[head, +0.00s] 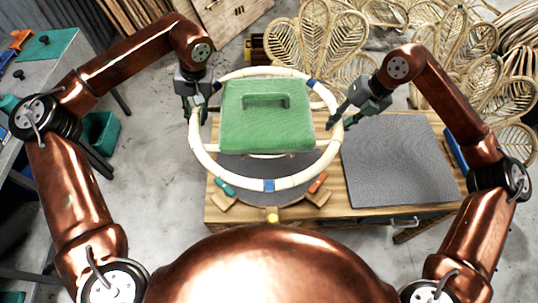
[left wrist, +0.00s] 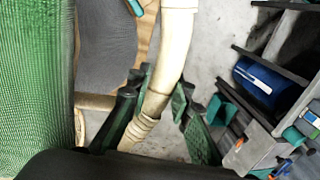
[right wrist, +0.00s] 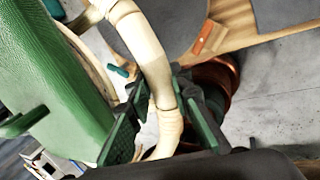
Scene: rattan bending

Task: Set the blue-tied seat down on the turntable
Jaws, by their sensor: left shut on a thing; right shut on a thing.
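The blue-tied seat is a pale rattan ring (head: 211,168) with blue ties (head: 268,185) and a green block with a handle slot (head: 265,122) inside it. Both grippers hold it above the round grey turntable (head: 240,168), which shows beneath. My left gripper (head: 195,112) is shut on the ring's left side; in the left wrist view its green fingers straddle the pale rattan (left wrist: 165,80). My right gripper (head: 342,115) is shut on the ring's right side; the right wrist view shows its fingers around the rattan (right wrist: 155,75). The block hides much of the turntable.
The wooden workbench (head: 335,210) carries a grey mat (head: 395,160) to the right of the turntable. A teal clamp (head: 224,187) and an orange clamp (head: 317,183) lie at the turntable's front edge. Rattan chair backs (head: 330,50) stand behind. A grey side table (head: 40,75) is at left.

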